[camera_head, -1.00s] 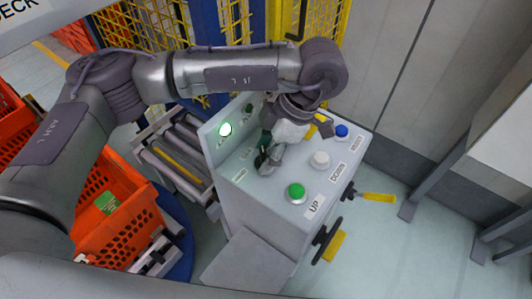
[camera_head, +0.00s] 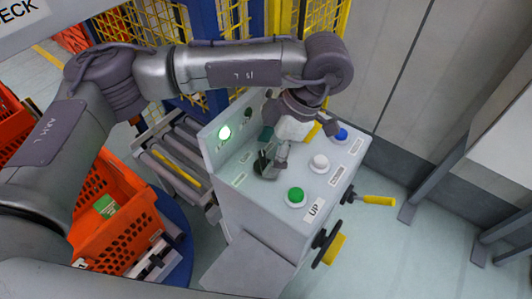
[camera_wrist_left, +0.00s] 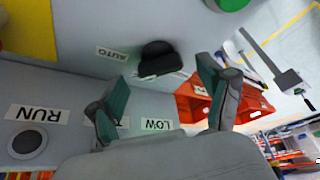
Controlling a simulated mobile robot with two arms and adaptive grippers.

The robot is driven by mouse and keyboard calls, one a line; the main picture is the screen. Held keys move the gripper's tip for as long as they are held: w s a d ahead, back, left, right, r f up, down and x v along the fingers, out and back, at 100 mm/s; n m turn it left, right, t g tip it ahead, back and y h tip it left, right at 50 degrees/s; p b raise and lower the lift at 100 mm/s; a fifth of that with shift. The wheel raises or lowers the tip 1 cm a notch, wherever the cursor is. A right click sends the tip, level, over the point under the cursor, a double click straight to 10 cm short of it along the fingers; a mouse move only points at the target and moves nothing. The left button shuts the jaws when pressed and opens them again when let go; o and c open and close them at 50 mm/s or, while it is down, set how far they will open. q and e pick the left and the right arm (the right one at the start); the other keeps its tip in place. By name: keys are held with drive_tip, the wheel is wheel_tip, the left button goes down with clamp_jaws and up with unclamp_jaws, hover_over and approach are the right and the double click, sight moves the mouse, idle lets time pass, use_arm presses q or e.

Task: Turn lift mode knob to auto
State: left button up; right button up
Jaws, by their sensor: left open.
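The grey control panel (camera_head: 252,193) stands in front of me in the head view. The black lift mode knob (camera_wrist_left: 160,58) shows in the left wrist view beside the AUTO label (camera_wrist_left: 112,53), with a LOW label (camera_wrist_left: 157,124) on the lower side. I cannot tell exactly where the knob points. My left gripper (camera_head: 268,150) is low over the panel; its own body largely hides the knob area in the head view. Its two green-grey fingers (camera_wrist_left: 166,102) are spread in the left wrist view, with nothing between the tips. The knob appears just beyond them.
Green UP button (camera_head: 296,195), white DOWN button (camera_head: 319,162) and blue button (camera_head: 341,133) lie along the panel's right side. Orange totes (camera_head: 116,232) and a roller conveyor (camera_head: 174,160) stand left.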

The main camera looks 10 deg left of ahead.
use_arm(q)
drive_tip(key=s+v, duration=0.1)
drive_tip(key=v, duration=0.9)
drive_tip(key=shift+w+d+r, duration=0.2)
drive_tip(key=shift+w, duration=0.3)
